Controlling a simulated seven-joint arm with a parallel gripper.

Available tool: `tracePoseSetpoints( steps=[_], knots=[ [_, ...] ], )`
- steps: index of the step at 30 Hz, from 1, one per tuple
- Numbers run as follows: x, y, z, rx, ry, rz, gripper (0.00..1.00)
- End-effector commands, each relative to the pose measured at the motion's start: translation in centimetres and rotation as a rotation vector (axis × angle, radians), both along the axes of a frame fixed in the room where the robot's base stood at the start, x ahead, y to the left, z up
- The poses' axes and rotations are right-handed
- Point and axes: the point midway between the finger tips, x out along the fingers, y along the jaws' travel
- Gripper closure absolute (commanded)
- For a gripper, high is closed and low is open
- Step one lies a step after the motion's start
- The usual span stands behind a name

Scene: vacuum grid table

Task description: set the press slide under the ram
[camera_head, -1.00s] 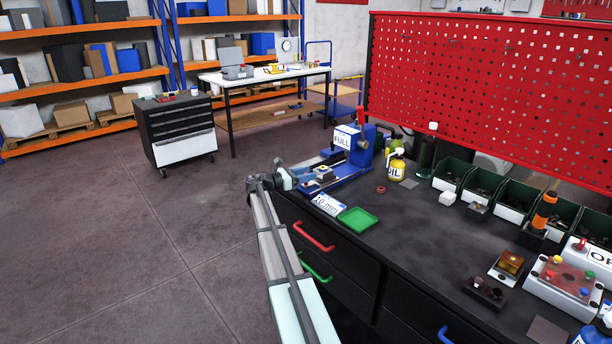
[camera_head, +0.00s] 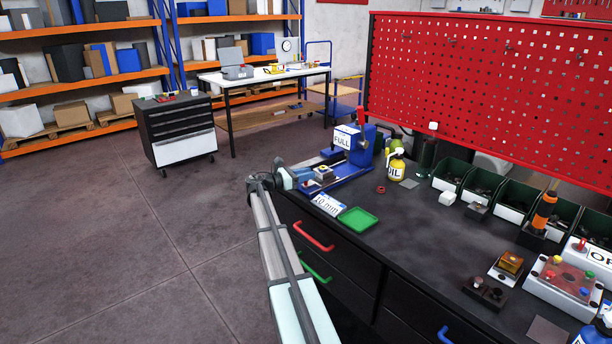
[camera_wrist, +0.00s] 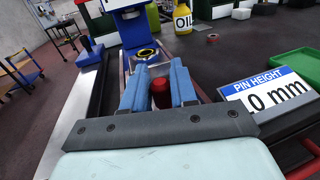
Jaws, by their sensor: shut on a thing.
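The blue press (camera_head: 350,160) stands at the back left of the bench, with a lever on top and a white "FULL" label (camera_head: 345,138). Its slide (camera_head: 323,174) sits on the press base in front of the column, out from beneath the head. In the wrist view the slide (camera_wrist: 146,54) carries a part with a yellow ring. A red knob (camera_wrist: 160,92) stands at its near end. My gripper (camera_wrist: 158,68) has its blue fingers on both sides of the knob, shut on it. The ram tip is not clearly visible.
A "PIN HEIGHT" card (camera_wrist: 268,92) and a green tray (camera_head: 357,219) lie right of the press. A yellow oil bottle (camera_head: 396,167) and a red ring (camera_head: 381,190) are also near. Green bins (camera_head: 453,173) line the back of the bench.

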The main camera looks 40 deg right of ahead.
Motion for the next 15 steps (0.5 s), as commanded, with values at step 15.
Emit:
tracePoseSetpoints(
  steps=[15],
  knots=[
    [0.3,-8.8,0.0,0.0,0.0,-0.004,1.0]
  ],
)
